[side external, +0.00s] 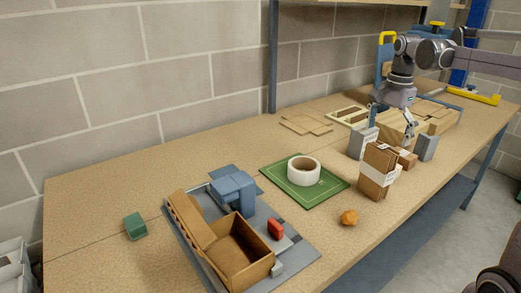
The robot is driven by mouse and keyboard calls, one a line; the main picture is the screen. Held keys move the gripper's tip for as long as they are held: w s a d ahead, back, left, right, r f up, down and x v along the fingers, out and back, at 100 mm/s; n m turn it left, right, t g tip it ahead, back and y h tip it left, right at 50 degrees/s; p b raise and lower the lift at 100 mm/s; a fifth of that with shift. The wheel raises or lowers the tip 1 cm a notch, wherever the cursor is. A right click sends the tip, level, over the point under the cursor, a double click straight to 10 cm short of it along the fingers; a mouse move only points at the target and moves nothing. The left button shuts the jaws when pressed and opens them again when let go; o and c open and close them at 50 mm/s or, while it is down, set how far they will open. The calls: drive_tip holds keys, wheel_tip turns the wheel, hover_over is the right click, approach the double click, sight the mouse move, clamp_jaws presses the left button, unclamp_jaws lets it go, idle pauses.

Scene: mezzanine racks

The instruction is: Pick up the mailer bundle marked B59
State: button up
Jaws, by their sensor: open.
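A brown bundle (379,160) with a white band stands upright at the right of the bench, in front of a grey upright plate (361,143). Smaller brown packets (405,158) with a white label sit just behind it. The markings are too small to read, so I cannot tell which bundle is B59. My gripper (391,127) is open and points down above and behind the brown bundle, apart from it. Its fingers partly overlap cardboard pieces behind, and I see nothing held between them.
A second grey upright plate (427,147) stands right of the packets. A white tape roll (303,170) rests on a green mat (325,192). An orange lump (348,217) lies near the front edge. An open cardboard box (238,250) is at front left.

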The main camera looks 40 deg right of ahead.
sight(383, 147)
drive_tip(key=shift+w+d+f, duration=0.1)
drive_tip(key=shift+d+f, duration=0.05)
drive_tip(key=shift+f, duration=1.3)
drive_tip(key=shift+d+f, duration=0.1)
drive_tip(key=shift+f, duration=1.3)
drive_tip(key=c, duration=1.3)
